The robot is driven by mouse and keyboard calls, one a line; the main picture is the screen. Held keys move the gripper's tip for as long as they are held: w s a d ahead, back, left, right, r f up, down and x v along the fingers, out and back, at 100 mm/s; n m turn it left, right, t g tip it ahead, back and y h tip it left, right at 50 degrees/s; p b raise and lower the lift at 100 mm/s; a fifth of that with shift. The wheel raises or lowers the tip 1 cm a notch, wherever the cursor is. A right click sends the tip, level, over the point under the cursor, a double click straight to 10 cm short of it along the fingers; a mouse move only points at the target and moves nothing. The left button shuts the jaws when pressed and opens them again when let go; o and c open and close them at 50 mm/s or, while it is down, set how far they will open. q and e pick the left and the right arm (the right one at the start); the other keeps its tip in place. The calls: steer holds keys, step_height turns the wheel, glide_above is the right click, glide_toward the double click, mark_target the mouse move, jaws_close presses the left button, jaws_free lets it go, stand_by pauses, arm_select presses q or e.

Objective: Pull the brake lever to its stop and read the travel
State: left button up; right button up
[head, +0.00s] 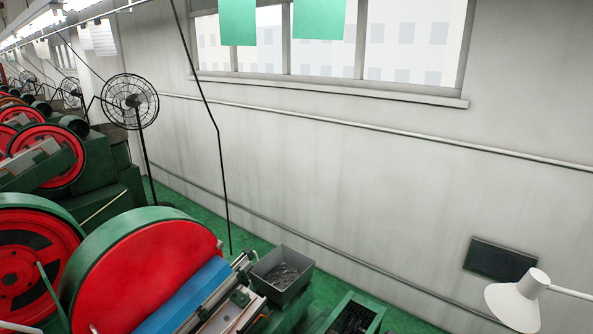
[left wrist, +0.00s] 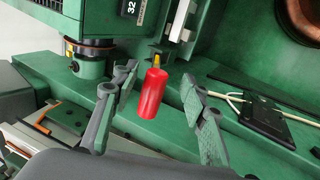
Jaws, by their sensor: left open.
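A red cylindrical grip (left wrist: 152,93) with a short yellow tip shows in the left wrist view, in front of a green machine body. It looks like the brake lever's handle; the rest of the lever is hidden. My left gripper (left wrist: 158,80) is open, with one finger on each side of the red grip and a visible gap on both sides. Whether the grip is fully between the fingers in depth, I cannot tell. Neither gripper shows in the head view. No travel reading is legible.
In the left wrist view, a black block (left wrist: 262,117) with a pale cord lies on the green surface at right. In the head view, a large red flywheel (head: 140,275), a grey bin of dark parts (head: 281,274) and a caged fan (head: 130,101) stand near the wall.

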arm_select(q)
steer(key=p+v, duration=0.2)
steer(key=v, duration=0.5)
stand_by(0.5)
